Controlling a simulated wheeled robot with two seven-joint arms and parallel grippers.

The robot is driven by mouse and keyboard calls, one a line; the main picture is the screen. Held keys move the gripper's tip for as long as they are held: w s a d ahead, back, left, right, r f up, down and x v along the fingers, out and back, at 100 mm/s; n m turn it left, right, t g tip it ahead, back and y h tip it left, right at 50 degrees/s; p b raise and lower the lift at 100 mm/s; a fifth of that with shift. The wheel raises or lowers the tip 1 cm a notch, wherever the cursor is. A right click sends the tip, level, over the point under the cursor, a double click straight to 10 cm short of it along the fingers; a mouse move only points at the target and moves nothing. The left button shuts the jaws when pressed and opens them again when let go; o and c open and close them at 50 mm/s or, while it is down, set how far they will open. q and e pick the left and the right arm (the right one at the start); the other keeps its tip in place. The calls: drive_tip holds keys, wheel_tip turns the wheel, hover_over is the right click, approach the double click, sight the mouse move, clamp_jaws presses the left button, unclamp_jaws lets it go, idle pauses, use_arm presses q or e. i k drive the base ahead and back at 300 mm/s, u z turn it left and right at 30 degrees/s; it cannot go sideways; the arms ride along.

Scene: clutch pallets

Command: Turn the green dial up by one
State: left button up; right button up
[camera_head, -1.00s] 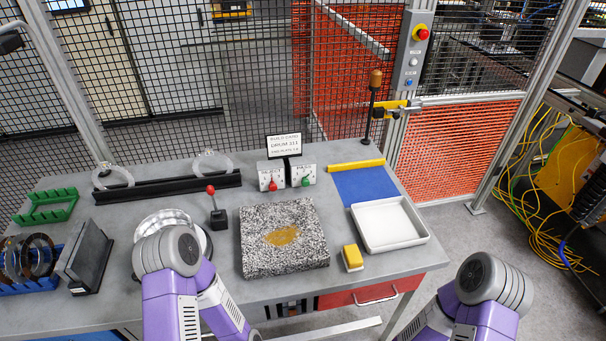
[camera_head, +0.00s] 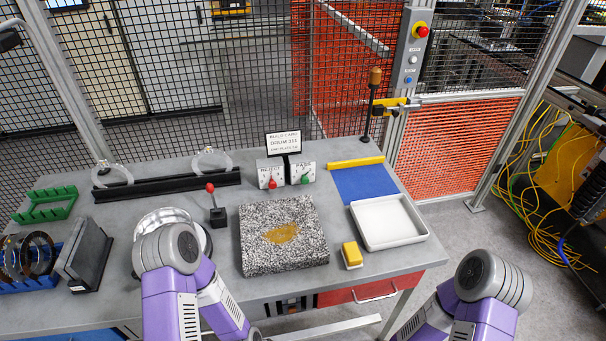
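The green dial (camera_head: 305,180) is on the front of a white box (camera_head: 308,168) labelled PASS, at the back middle of the table. A red dial (camera_head: 272,184) is on the matching white box (camera_head: 264,173) just left of it. The numbers around the dials are too small to read. My two purple arms come in at the bottom left and bottom right of the view. Neither gripper shows; both are out of the picture, and nothing of mine touches the dials.
A build card sign (camera_head: 283,143) stands behind the dials. In front lie a speckled granite block (camera_head: 258,255), a red-knobbed lever (camera_head: 217,213), a yellow block (camera_head: 352,255) and a white tray (camera_head: 422,235). A blue mat (camera_head: 365,185) is right of the dials. Mesh fencing stands behind the table.

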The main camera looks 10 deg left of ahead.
sight(305, 180)
drive_tip(key=u, duration=2.6)
drive_tip(key=k, duration=1)
drive_tip(key=z, duration=1.45)
